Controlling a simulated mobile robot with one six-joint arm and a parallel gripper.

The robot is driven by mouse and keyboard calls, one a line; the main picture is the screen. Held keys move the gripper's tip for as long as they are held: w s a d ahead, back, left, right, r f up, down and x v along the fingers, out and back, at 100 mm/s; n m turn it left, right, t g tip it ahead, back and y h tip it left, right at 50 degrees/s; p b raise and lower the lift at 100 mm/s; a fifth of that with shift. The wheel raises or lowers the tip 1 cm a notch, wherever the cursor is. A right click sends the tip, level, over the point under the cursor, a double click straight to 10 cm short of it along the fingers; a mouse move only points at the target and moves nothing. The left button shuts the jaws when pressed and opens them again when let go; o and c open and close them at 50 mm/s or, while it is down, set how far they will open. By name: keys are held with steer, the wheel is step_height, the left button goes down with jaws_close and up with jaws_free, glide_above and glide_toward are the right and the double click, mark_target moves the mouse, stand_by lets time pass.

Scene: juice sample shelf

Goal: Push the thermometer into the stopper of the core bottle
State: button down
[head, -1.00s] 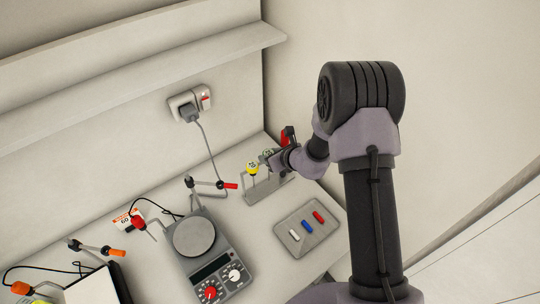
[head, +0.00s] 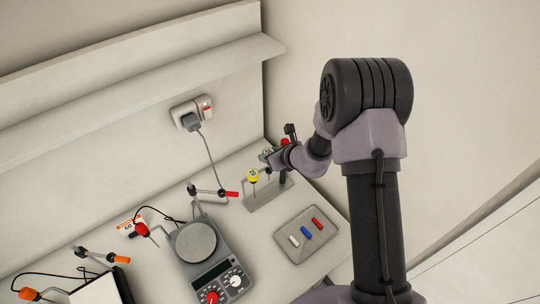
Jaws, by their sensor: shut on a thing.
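My gripper (head: 270,157) is at the back right of the bench, just above a grey rack (head: 268,193). It looks shut on a thermometer with a small greenish round head (head: 267,151); its stem is hard to make out. A yellow-headed thermometer (head: 252,176) stands upright in the rack, just left of and below my gripper. A red round head (head: 284,141) shows behind my wrist, partly hidden. I cannot make out the core bottle or its stopper in this view.
A grey tray (head: 318,250) with white, blue and red bars lies right of a hotplate stirrer (head: 195,241). Clamps with red (head: 231,194) and orange handles stand around the stirrer. A shelf (head: 150,95) runs along the wall above a plugged socket (head: 190,113).

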steer(key=shift+r+p, duration=2.55)
steer(key=shift+r, duration=1.7)
steer(key=shift+s+f, duration=0.1)
steer(key=shift+f, duration=0.05)
